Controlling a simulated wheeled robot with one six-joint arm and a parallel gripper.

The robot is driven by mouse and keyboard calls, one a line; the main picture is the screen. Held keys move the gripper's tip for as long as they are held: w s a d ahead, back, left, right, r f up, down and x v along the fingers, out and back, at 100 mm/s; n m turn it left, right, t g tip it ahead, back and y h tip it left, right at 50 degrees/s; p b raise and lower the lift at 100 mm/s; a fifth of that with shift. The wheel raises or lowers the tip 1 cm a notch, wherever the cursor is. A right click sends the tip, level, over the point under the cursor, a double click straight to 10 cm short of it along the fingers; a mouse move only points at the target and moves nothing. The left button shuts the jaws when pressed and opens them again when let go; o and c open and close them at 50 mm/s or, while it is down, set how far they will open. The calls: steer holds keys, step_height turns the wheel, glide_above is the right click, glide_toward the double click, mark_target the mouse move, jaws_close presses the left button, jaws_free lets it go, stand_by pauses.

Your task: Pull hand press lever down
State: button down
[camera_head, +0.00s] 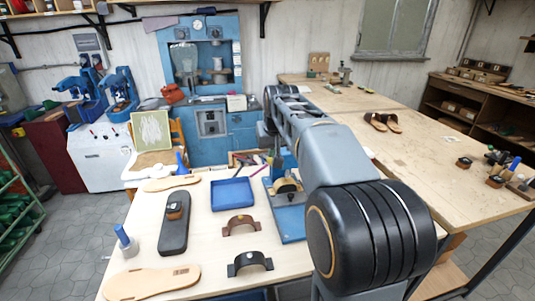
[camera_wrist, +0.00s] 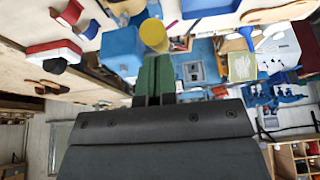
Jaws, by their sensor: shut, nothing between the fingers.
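The hand press shows in the head view as a blue base (camera_head: 292,228) on the workbench, with its upper part mostly hidden behind my arm. In the wrist view, which is turned upside down, a blue block (camera_wrist: 121,48) that looks like the press body stands just left of my fingers. A yellow cylinder (camera_wrist: 153,35), perhaps the lever's knob, is just beyond the fingertips. I cannot tell whether they touch it. My gripper (camera_wrist: 154,72) is shut and empty, with its green-padded fingers together. The lever's shaft cannot be made out.
The light workbench holds a blue tray (camera_head: 232,193), a dark block (camera_head: 174,224), sandal soles (camera_head: 152,283) and two curved straps (camera_head: 249,262). A second table (camera_head: 430,165) with sandals (camera_head: 383,122) lies to the right. Blue machines stand at the back wall.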

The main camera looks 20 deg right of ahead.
steer(key=shift+s+f, duration=0.2)
steer(key=shift+f, duration=0.25)
steer(key=shift+s+a+f+b, duration=0.1)
steer(key=shift+s+f+b, duration=0.05)
steer(key=shift+f+b, duration=0.45)
steer(key=shift+s+f+b, duration=0.1)
steer(key=shift+f+b, duration=0.4)
steer(key=shift+b, duration=0.1)
steer(key=shift+s+f+b, duration=0.1)
steer(key=shift+f+b, duration=0.8)
steer(key=shift+f, duration=0.35)
steer(key=w+r+p, duration=0.3)
steer(key=r+p, duration=0.8)
steer(key=p, duration=0.1)
steer(key=shift+w+d+r, duration=0.2)
steer(key=shift+d+r, duration=0.1)
steer(key=shift+d, duration=0.05)
